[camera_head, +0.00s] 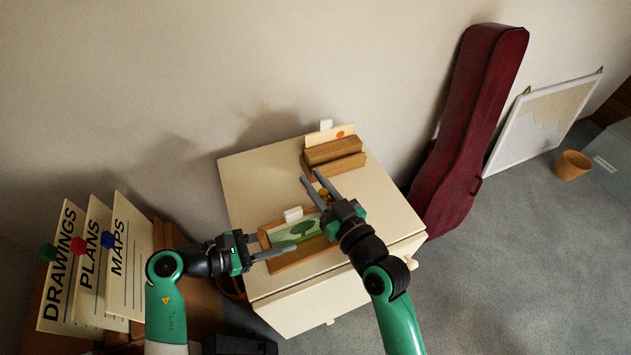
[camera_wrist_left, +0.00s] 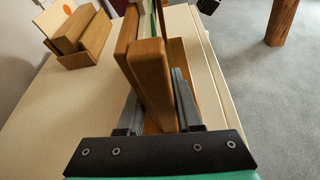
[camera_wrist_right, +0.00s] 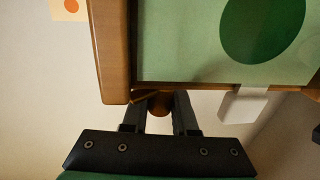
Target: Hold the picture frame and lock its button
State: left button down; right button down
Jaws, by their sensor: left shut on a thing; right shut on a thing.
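The wooden picture frame (camera_head: 284,262), holding a green picture with a dark green tree (camera_head: 302,228), stands tilted on the cream cabinet top. My left gripper (camera_head: 277,242) is shut on the frame's left side; the left wrist view shows the wooden edge (camera_wrist_left: 152,78) between its fingers. My right gripper (camera_head: 312,177) is at the frame's upper right, shut on a small round brown button (camera_wrist_right: 160,104), which sits between its fingers at the frame's edge in the right wrist view. A white tab (camera_wrist_right: 243,105) projects from the same edge. The right gripper partly hides the frame in the head view.
A wooden holder (camera_head: 334,153) with a card stands at the back of the cabinet (camera_head: 385,205). Labelled boards (camera_head: 90,270) stand at left. A dark red instrument case (camera_head: 467,130) and a leaning framed picture (camera_head: 545,115) are at right, near a small pot (camera_head: 572,165).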

jog(key=shift+f, duration=0.15)
jog(key=shift+w+m+h, duration=0.1)
jog(key=shift+m+h, duration=0.3)
jog(key=shift+w+d+f+m+t+h, duration=0.1)
jog(key=shift+d+m+t+h, duration=0.15)
jog(key=shift+m+h, duration=0.85)
jog(key=shift+s+d+r+m+t+h, duration=0.1)
jog(key=shift+d+m+t+h, duration=0.15)
jog(key=shift+m+h, duration=0.85)
jog(key=shift+w+d+f+m+t+h, duration=0.1)
jog(key=shift+d+m+t+h, duration=0.2)
jog(key=shift+h, duration=1.5)
jog(key=shift+m, duration=0.3)
jog(key=c, duration=0.7)
grip_release()
jog(key=shift+r, duration=0.2)
